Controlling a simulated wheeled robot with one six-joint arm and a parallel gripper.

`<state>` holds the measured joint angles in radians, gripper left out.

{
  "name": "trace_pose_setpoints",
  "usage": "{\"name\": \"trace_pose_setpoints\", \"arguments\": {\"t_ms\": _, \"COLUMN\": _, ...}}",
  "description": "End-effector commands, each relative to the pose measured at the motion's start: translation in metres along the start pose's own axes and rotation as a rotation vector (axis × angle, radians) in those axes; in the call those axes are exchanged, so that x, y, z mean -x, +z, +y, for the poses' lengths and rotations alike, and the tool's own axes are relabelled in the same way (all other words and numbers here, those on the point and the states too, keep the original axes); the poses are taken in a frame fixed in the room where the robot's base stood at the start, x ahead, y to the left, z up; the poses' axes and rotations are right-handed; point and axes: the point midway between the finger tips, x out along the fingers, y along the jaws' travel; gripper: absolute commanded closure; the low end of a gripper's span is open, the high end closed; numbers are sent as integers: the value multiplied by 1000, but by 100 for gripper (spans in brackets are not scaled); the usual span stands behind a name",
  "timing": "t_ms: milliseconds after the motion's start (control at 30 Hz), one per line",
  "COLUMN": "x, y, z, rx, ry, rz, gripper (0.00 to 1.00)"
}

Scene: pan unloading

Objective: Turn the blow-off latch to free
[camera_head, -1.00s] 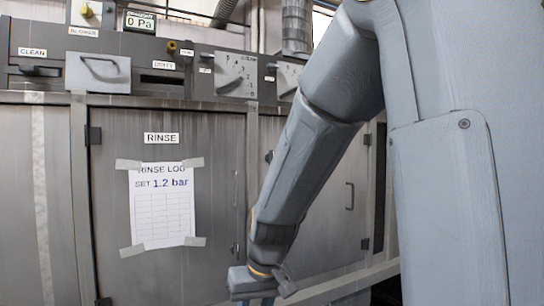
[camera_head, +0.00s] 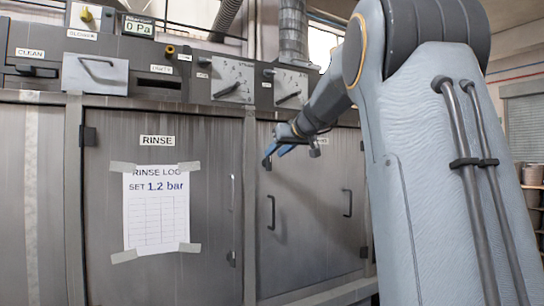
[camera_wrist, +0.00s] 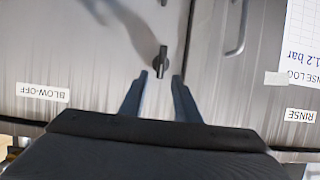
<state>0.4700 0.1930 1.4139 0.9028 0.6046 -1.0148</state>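The blow-off latch (camera_wrist: 161,59) is a dark oval knob with a short lever on the grey blow-off door (camera_wrist: 110,50). In the wrist view its lever points roughly up and down the picture. My gripper (camera_wrist: 160,76) is open, with one blue-grey finger to each side of the latch's line and the latch just beyond the fingertips. I see no clear contact. In the head view my gripper (camera_head: 276,156) is at the upper left of the blow-off door (camera_head: 310,230), and the latch (camera_head: 267,163) shows only as a small dark piece beside the fingers.
The rinse door (camera_head: 105,210) with its taped log sheet (camera_head: 157,212) is left of the blow-off door. Its bar handle (camera_wrist: 237,28) shows in the wrist view. The blow-off door has a dark handle (camera_head: 347,203). Dials (camera_head: 233,80) sit above on the panel.

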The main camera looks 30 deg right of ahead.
Motion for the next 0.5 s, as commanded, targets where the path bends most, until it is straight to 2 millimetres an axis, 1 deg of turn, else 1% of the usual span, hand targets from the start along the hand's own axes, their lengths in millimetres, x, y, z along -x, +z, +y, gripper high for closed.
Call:
{"name": "trace_pose_setpoints", "arguments": {"t_ms": 33, "x": -9, "y": 0, "z": -1, "rx": 0, "ry": -2, "rz": -2, "gripper": 70}}
{"name": "trace_pose_setpoints", "arguments": {"t_ms": 100, "x": -19, "y": 0, "z": -1, "rx": 0, "ry": -2, "rz": -2, "gripper": 70}}
{"name": "trace_pose_setpoints", "arguments": {"t_ms": 200, "x": -30, "y": 0, "z": 0, "rx": -1, "ry": -1, "rz": -2, "gripper": 70}}
{"name": "trace_pose_setpoints", "arguments": {"t_ms": 333, "x": -38, "y": 0, "z": -1, "rx": -1, "ry": 0, "rz": -1, "gripper": 70}}
{"name": "trace_pose_setpoints", "arguments": {"t_ms": 500, "x": -41, "y": 1, "z": -1, "rx": 0, "ry": 0, "rz": -1, "gripper": 70}}
